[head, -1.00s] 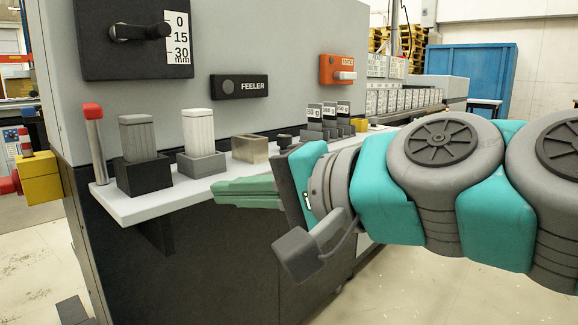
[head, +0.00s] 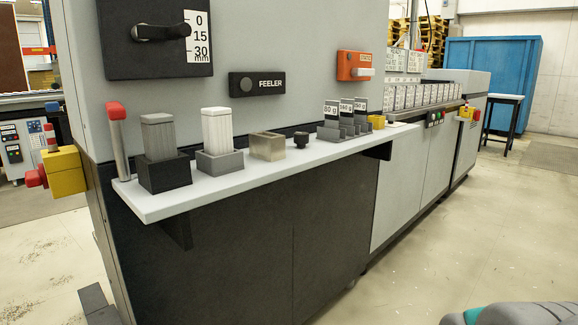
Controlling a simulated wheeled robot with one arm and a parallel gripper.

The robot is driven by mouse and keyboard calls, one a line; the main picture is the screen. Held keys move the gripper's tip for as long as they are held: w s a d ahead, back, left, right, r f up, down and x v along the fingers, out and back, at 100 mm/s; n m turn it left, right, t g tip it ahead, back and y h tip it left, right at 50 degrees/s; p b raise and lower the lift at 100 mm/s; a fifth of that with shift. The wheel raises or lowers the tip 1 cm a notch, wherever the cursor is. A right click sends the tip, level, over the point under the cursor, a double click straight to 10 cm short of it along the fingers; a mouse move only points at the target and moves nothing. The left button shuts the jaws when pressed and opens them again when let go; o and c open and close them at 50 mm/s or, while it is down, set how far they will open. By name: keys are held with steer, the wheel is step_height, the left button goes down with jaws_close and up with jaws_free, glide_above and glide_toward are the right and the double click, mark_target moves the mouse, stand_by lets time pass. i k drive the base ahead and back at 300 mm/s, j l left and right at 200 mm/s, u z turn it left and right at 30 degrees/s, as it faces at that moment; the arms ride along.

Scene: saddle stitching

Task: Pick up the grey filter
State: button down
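The grey filter (head: 159,137) is a ribbed grey block standing upright in a black square holder (head: 165,175) on the white shelf, near its left end. To its right, a white filter (head: 217,129) of similar shape stands in a grey holder (head: 220,162). My gripper is out of view. Only a teal and grey piece of my arm shows at the bottom right corner, well away from the shelf.
The white shelf (head: 150,208) juts from the machine. A red-capped rod (head: 119,145) stands left of the grey filter. An empty-looking metal box (head: 267,147), a black knob (head: 301,139) and weight-labelled blocks (head: 345,118) stand to the right. Floor in front is clear.

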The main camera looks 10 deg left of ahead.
mark_target(158, 129)
steer(key=u, duration=1.4)
